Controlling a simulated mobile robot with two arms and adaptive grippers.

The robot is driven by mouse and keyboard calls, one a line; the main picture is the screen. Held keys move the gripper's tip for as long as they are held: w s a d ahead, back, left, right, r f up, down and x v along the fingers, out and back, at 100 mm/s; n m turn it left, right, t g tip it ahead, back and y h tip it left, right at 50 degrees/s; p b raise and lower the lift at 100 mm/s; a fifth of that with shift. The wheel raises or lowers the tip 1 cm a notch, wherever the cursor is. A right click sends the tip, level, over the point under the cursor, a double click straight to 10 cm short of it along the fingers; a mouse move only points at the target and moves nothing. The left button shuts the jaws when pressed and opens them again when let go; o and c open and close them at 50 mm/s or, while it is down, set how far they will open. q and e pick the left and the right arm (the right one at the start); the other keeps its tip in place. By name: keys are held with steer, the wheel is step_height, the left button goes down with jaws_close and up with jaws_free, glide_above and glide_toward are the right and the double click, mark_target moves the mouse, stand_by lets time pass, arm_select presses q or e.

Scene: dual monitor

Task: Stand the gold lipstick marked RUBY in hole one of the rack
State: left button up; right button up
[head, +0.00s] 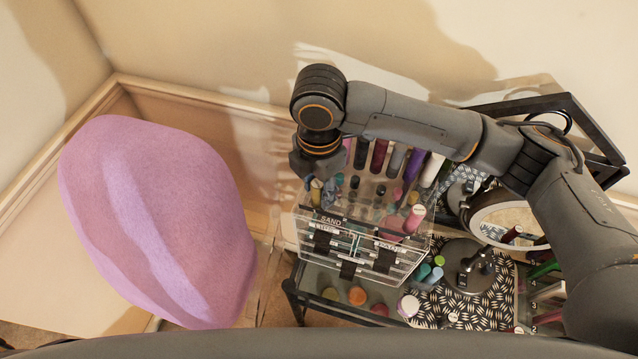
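My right gripper (321,184) points down at the back left corner of a clear acrylic organizer (350,258) filled with upright cosmetics. Its fingers are small and partly hidden by its own wrist, so I cannot tell whether they are open or shut. A small gold tube (316,193) shows at the fingertips; its marking is unreadable and I cannot tell if it is held. A label reading SAND is on the organizer's front. A rack with numbers (546,292), among them 2, 3 and 4, is partly visible at the right; hole one is not discernible. My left gripper is out of view.
A round mirror (508,222) and a dark round base (466,266) stand on a patterned mat (440,311). Small green and teal bottles (431,271) stand beside the organizer. Several jars (357,296) sit in front. A large pink cushion-like form (155,215) fills the left.

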steer(key=shift+r, duration=0.1)
step_height(320, 180, up, 11)
steer(key=b, duration=0.3)
steer(key=shift+r, duration=0.6)
